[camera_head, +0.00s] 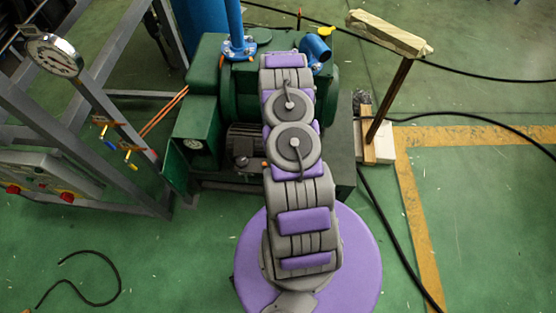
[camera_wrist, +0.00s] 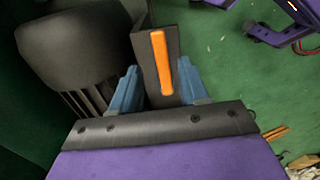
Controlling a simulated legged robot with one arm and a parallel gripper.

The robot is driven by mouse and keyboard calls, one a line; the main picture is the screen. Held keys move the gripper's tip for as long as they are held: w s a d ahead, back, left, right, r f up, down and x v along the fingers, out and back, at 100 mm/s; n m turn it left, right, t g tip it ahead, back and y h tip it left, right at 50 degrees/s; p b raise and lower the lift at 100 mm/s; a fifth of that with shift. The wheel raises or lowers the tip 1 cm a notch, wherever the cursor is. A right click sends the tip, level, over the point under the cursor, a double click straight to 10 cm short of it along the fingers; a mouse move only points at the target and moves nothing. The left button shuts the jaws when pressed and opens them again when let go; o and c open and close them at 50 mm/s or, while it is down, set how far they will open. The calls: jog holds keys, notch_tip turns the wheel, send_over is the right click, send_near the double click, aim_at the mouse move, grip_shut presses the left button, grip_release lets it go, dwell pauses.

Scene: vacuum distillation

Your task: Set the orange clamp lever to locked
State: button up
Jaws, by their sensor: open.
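The orange clamp lever (camera_wrist: 161,62) is a straight bar lying along a dark flat block (camera_wrist: 146,58) in the wrist view. It points nearly along the view, its near end tilted slightly right. My gripper (camera_wrist: 158,66) is open, with one blue finger on each side of the block and lever. I see gaps beside the lever, but cannot tell how far it lies beyond the fingertips or whether a finger touches the block. In the head view my arm hides the gripper, and I cannot make out the lever surely.
A black finned motor housing (camera_wrist: 80,50) stands close left of my gripper. In the head view the green pump (camera_head: 215,100) stands behind my arm, with a grey frame and gauge (camera_head: 54,55) at left. A wooden post (camera_head: 388,100) stands right. Black cables cross the green floor.

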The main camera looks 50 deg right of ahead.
notch_tip(320, 180, up, 13)
jog(key=p, duration=0.2)
jog(key=shift+w+d+r, duration=0.15)
jog(key=shift+w+r, duration=0.05)
dwell(0.5)
